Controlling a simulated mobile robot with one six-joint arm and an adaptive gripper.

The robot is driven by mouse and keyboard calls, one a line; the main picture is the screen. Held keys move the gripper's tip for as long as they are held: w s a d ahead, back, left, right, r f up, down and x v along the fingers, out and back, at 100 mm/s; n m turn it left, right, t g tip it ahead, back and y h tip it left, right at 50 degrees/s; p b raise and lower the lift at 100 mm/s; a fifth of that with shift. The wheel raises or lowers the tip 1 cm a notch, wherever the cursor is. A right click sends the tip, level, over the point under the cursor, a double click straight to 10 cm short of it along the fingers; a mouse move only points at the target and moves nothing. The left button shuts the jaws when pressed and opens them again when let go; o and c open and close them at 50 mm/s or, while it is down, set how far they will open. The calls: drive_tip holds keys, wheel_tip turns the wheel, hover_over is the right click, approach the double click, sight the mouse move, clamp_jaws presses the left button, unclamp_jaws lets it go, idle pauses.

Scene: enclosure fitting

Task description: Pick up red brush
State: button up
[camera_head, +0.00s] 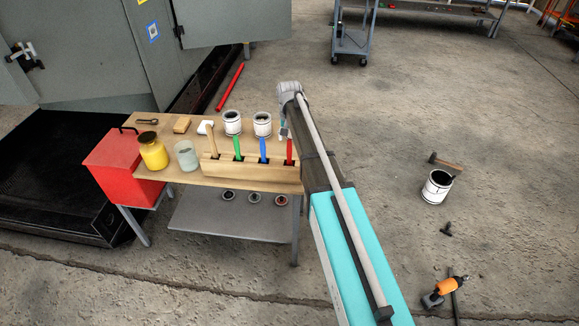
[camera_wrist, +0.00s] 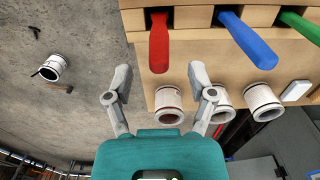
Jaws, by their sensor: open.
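The red brush (camera_head: 289,150) stands in the right end slot of a wooden holder (camera_head: 250,174) on the bench, with only its handle showing. In the wrist view the red handle (camera_wrist: 159,42) lies above and between my spread fingers, apart from both. My gripper (camera_wrist: 161,84) is open and empty. In the head view my gripper (camera_head: 284,130) is mostly hidden by my arm, close to the red handle. The brush's lower end is hidden in the holder.
Blue (camera_head: 263,149), green (camera_head: 237,147) and plain wooden (camera_head: 211,140) handles stand in the same holder. White cans (camera_head: 232,123) stand behind it. A yellow jar (camera_head: 153,150), a glass jar (camera_head: 187,155) and a red toolbox (camera_head: 118,165) are at left.

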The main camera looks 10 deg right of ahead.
sight(289, 149)
drive_tip(key=shift+f+b, duration=2)
drive_tip(key=shift+f, duration=0.2)
clamp_jaws()
